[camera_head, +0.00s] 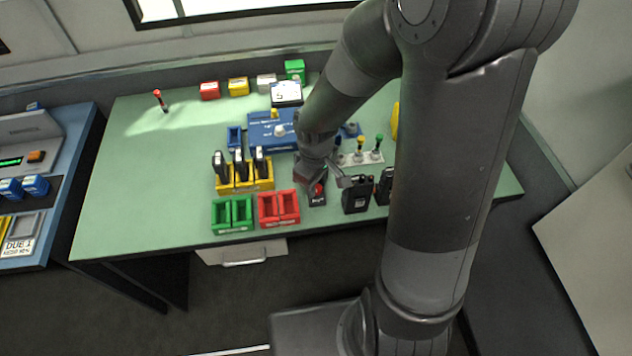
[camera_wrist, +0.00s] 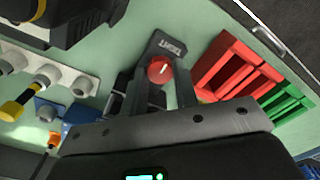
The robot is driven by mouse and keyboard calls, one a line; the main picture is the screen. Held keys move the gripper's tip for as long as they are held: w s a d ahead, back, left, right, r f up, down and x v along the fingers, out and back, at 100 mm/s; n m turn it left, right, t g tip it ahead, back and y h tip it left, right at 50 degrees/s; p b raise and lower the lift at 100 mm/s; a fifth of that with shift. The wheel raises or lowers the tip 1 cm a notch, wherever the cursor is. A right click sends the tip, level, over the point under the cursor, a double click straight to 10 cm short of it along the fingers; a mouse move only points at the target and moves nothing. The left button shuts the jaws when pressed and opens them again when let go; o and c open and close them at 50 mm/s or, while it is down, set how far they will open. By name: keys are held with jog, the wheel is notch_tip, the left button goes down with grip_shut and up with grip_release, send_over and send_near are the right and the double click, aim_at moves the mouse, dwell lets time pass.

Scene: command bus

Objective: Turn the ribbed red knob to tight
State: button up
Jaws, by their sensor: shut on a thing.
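The red knob (camera_wrist: 158,69) sits on a small dark block (camera_wrist: 168,45) with a pale printed label at one end. The knob's round top carries a white pointer line, which runs roughly toward the labelled end in the wrist view. The ribs are too small to make out. My gripper (camera_wrist: 162,75) is shut on the knob, with one finger on each side of it. In the head view the knob (camera_head: 318,188) shows just below my gripper (camera_head: 320,180), near the front edge of the green table, and my wrist partly hides the block.
Red bins (camera_head: 279,222) and green bins (camera_head: 232,229) stand close left of the knob. Black radios (camera_head: 357,196) stand close right. A yellow rack (camera_head: 244,185) of handsets and a blue box (camera_head: 262,138) lie behind. The table's left part is mostly clear.

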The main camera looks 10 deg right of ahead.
jog(key=o, duration=1)
notch_tip(320, 180, up, 11)
dwell(0.3)
jog(key=shift+f, duration=0.1)
dwell(0.4)
jog(key=s+d+r+m+t, duration=0.2)
jog(key=s+d+r+m, duration=0.1)
jog(key=r, duration=0.4)
jog(key=s+d+r+m+t, duration=0.3)
jog(key=s+d+r+m, duration=0.1)
jog(key=s+r, duration=0.4)
jog(key=shift+s+m+t, duration=0.25)
jog(key=shift+m+t, duration=0.05)
jog(key=shift+m, duration=0.6)
